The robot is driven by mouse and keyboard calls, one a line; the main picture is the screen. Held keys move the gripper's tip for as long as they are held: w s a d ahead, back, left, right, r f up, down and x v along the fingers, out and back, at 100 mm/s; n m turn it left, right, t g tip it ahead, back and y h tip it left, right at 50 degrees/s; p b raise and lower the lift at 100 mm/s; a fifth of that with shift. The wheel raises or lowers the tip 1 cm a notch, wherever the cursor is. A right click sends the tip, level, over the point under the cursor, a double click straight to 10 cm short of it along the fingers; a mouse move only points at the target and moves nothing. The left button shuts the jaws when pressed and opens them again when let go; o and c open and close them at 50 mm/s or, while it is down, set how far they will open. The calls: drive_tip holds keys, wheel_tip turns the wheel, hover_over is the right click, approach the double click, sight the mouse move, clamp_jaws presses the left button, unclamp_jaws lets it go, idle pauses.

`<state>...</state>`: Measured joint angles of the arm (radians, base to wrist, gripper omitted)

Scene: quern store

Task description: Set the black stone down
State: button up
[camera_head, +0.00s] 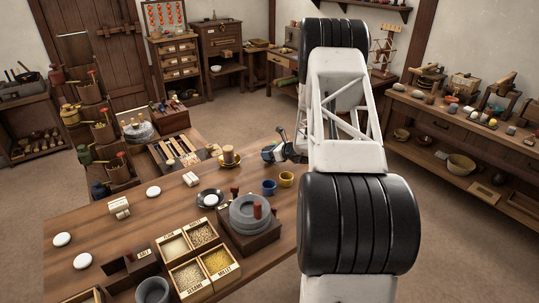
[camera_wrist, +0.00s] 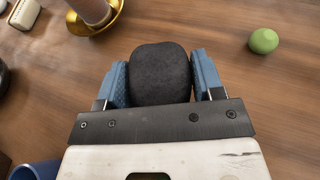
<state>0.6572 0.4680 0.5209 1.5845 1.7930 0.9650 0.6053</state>
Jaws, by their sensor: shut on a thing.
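The black stone (camera_wrist: 162,72) is rounded and dark, and sits between the two blue fingers of my gripper (camera_wrist: 160,64) in the wrist view. The fingers press on its left and right sides. The stone is hard to make out there. I cannot tell whether its underside touches the table.
A brass saucer (camera_head: 230,164) with an upright cylinder stands left of my gripper. A green ball-like thing (camera_wrist: 263,41) lies to the right in the wrist view. A quern (camera_head: 250,213), a dark saucer (camera_head: 210,199) and grain boxes (camera_head: 191,265) stand nearer. Bare wood surrounds the stone.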

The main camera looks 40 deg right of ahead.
drive_tip(key=shift+f, duration=0.4)
drive_tip(key=shift+f, duration=0.15)
drive_tip(key=o, duration=1.3)
drive_tip(key=shift+o, duration=0.2)
drive_tip(key=shift+s, duration=0.1)
drive_tip(key=v, duration=1.2)
drive_tip(key=shift+a, duration=0.1)
drive_tip(key=shift+r, duration=0.2)
